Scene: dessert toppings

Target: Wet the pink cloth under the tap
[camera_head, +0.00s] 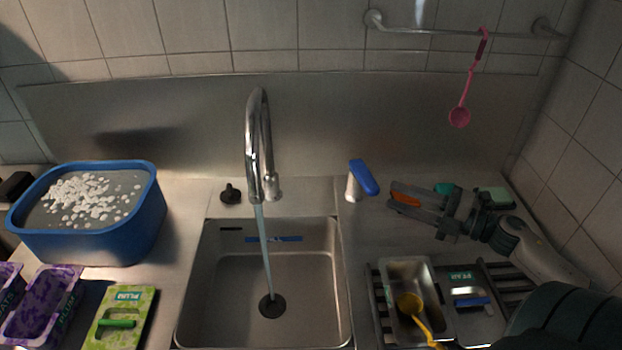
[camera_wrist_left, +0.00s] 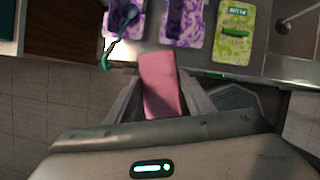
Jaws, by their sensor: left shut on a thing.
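The pink cloth (camera_wrist_left: 162,85) is between the fingers of my left gripper (camera_wrist_left: 160,95), which is shut on it, in the left wrist view. Neither shows in the head view. The tap (camera_head: 258,140) is a curved chrome spout over the sink (camera_head: 215,300). A stream of water (camera_head: 264,250) falls from it to the drain. The blue tap lever (camera_head: 364,177) stands right of the spout. My right gripper (camera_head: 392,203) is just right of the lever, its fingers apart. An orange thing (camera_head: 406,199) shows between or behind the fingers; I cannot tell which.
A blue basin (camera_head: 135,235) with white bits floating in it stands left of the sink. Purple trays (camera_head: 50,310) and a green packet (camera_head: 120,315) lie in front of it. A metal tray (camera_head: 410,275) with a yellow spoon (camera_head: 415,312) stands at right. A pink spoon (camera_head: 460,115) hangs from the rail.

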